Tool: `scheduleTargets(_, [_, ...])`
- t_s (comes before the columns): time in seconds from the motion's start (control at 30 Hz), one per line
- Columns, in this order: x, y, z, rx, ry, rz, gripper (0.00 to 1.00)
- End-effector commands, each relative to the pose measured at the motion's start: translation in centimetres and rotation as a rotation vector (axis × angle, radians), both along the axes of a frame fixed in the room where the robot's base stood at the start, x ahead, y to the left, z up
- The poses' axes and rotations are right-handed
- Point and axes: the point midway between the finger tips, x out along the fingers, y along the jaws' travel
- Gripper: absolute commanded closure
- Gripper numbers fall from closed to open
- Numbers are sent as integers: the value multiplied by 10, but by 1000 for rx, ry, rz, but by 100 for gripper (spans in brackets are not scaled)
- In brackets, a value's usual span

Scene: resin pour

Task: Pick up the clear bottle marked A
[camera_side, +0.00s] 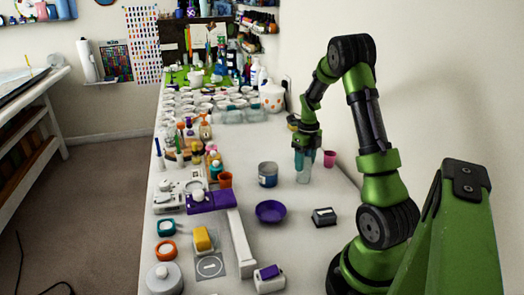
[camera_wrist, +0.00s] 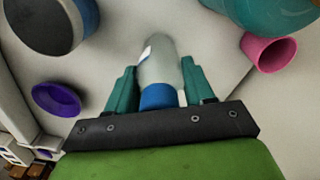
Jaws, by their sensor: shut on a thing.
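A clear, greyish bottle (camera_side: 303,170) stands upright on the white table under my gripper (camera_side: 306,149). In the wrist view the bottle (camera_wrist: 160,62) shows a blue cap and the edge of a white label; the letter on it cannot be read. The teal fingers of my gripper (camera_wrist: 160,90) are on both sides of the bottle near its cap and are shut on it. In the side view the fingers hide the bottle's top. I cannot tell whether its base is touching the table.
A blue-grey can (camera_side: 267,174) stands left of the bottle and a pink cup (camera_side: 330,158) close to its right. A purple bowl (camera_side: 271,211) and a small dark box (camera_side: 324,217) are nearer the camera. Many cups and bottles crowd the table's left and far parts.

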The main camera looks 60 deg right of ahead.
Motion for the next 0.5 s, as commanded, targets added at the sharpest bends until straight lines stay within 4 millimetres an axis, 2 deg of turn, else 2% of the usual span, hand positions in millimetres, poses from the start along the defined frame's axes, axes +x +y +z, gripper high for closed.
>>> scheduleTargets(0.03, [0, 0, 0, 0, 0, 0, 73])
scheduleTargets(0.13, [0, 0, 0, 0, 0, 0, 89])
scheduleTargets(0.17, [0, 0, 1, -2, -2, 0, 90])
scheduleTargets(0.37, [1, 0, 2, -2, -2, 0, 90])
scheduleTargets(0.5, [1, -1, 14, -4, -4, 0, 90])
